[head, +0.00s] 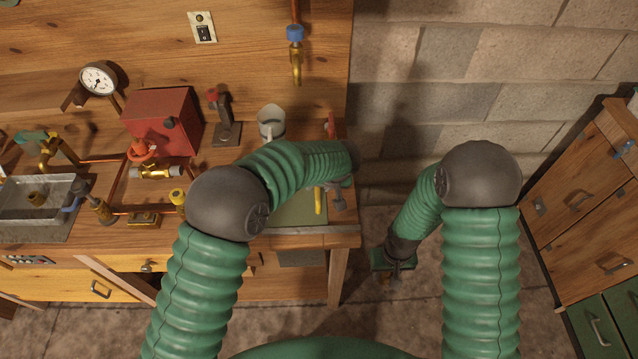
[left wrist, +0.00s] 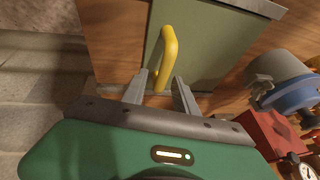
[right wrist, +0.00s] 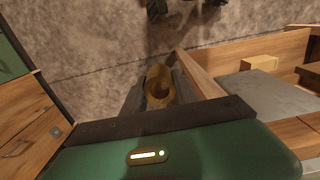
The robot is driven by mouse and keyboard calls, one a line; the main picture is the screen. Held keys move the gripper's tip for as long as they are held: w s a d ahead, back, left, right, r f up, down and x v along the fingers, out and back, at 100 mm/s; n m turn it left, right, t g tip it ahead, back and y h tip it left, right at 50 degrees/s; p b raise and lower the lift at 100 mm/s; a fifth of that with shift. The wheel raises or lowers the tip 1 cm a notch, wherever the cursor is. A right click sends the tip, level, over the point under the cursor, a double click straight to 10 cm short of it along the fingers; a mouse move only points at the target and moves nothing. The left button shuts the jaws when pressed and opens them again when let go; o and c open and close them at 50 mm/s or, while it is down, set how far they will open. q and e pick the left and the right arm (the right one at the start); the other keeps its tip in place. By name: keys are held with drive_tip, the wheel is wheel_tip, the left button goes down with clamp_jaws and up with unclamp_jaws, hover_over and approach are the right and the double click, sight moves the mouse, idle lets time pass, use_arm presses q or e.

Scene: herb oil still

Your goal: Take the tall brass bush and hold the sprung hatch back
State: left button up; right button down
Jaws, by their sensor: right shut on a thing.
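The brass bush (right wrist: 160,84) is a hollow cylinder, seen into its open end in the right wrist view. My right gripper (right wrist: 157,92) is shut on it and holds it over the floor, right of the bench; in the head view it is small and mostly hidden. The hatch (head: 296,212) is a green panel in the bench top with a yellow handle (head: 318,200). It also shows in the left wrist view (left wrist: 212,50), with its handle (left wrist: 168,55). My left gripper (left wrist: 158,85) is open, its fingers on either side of the handle's near end. Contact cannot be told.
The wooden bench (head: 340,262) ends just left of my right gripper. Wooden drawers (head: 590,200) stand at the right. The floor between is clear.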

use_arm(q)
drive_tip(key=shift+d, duration=0.1)
drive_tip(key=c, duration=0.5)
clamp_jaws()
drive_tip(key=shift+a, duration=0.2)
drive_tip(key=shift+d, duration=0.1)
